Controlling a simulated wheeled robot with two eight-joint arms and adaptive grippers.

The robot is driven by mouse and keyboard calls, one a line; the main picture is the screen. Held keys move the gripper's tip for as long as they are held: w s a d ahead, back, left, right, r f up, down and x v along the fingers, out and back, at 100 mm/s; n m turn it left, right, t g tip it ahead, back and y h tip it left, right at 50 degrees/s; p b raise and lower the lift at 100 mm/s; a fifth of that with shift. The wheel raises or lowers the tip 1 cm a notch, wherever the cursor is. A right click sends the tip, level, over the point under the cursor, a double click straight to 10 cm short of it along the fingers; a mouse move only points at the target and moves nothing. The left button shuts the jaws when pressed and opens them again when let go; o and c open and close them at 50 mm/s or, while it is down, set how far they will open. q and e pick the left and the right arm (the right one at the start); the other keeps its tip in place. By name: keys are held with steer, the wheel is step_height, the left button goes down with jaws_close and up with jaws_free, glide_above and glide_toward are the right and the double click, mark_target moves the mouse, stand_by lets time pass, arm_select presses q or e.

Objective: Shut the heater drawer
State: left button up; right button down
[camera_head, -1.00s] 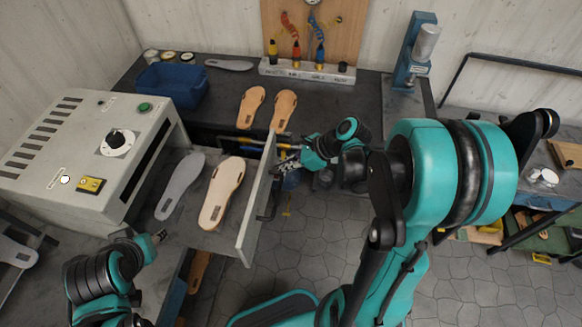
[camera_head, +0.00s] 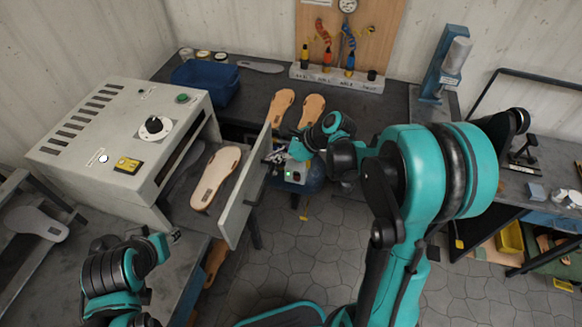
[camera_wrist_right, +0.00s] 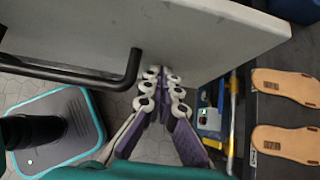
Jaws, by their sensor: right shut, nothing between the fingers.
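The heater (camera_head: 125,140) is a grey box with a dial, and its drawer (camera_head: 244,192) is partly open. A tan sole (camera_head: 215,177) lies in the drawer. A grey sole (camera_head: 184,165) beside it is largely hidden under the heater housing. My right gripper (camera_head: 272,157) is shut and empty at the outer side of the drawer front. In the right wrist view the closed fingertips (camera_wrist_right: 165,76) are at the front panel (camera_wrist_right: 215,35), beside the black bar handle (camera_wrist_right: 128,72). Whether they touch is unclear. My left gripper (camera_head: 174,237) is below the heater's front corner; its fingers are too small to judge.
Two tan soles (camera_head: 281,108) lie on the dark bench behind the drawer, near a blue bin (camera_head: 207,82). A blue machine (camera_head: 298,178) stands below, beyond my right gripper. A blue press (camera_head: 440,68) stands at the back right.

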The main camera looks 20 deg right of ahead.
mark_target(222, 150)
steer(key=w+a, duration=0.3)
steer(key=a, duration=0.1)
steer(key=w+a, duration=0.3)
steer(key=a, duration=0.2)
steer(key=w+a, duration=0.4)
steer(key=a, duration=0.1)
steer(key=shift+a, duration=0.1)
arm_select(q)
steer(key=shift+d+f, duration=0.25)
arm_select(e)
steer(key=shift+w+a, duration=0.1)
steer(key=shift+r, duration=0.1)
arm_select(q)
steer(key=shift+b, duration=0.3)
